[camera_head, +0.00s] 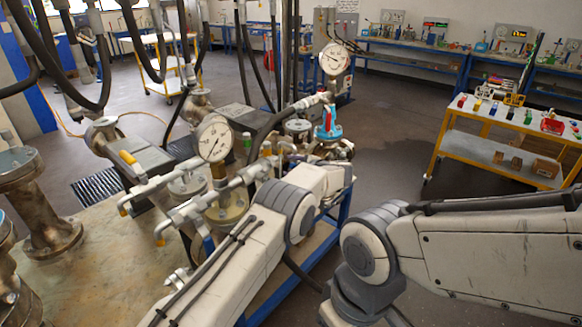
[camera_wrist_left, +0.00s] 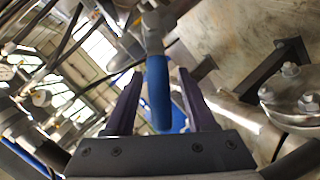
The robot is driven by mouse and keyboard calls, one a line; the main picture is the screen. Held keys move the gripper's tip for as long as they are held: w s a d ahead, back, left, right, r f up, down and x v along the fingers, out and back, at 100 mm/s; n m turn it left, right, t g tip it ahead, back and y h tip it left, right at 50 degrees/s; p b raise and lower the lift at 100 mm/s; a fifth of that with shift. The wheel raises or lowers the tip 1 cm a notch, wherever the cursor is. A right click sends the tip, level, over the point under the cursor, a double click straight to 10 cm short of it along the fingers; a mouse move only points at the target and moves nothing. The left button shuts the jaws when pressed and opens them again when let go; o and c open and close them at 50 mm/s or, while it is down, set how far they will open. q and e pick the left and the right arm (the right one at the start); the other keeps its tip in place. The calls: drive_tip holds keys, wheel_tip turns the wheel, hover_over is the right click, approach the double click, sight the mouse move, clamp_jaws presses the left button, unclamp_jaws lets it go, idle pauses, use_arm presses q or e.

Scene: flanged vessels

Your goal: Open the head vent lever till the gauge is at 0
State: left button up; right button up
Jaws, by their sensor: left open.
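A blue-sleeved lever (camera_wrist_left: 158,90) hangs from a grey metal stem in the left wrist view. My left gripper (camera_wrist_left: 160,78) is open, with one dark finger on each side of the lever. I cannot tell whether either finger touches it. In the head view my left arm covers the area around its gripper, and I cannot pick out the fingers. A round white gauge (camera_head: 214,138) stands on the pipework left of my arm. A second white gauge (camera_head: 334,58) stands farther back. I cannot read either value with certainty. My right gripper is out of frame.
Pipes with yellow-tipped ends (camera_head: 147,187) lie close left of my left arm. A red-and-blue fitting (camera_head: 328,125) stands beyond it. Flanged vessels (camera_head: 45,205) stand at the far left. A yellow trolley (camera_head: 485,148) stands at the right, with open floor before it.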

use_arm(q)
drive_tip(key=b+v, duration=0.2)
drive_tip(key=v, duration=0.8)
drive_tip(key=shift+b, duration=0.4)
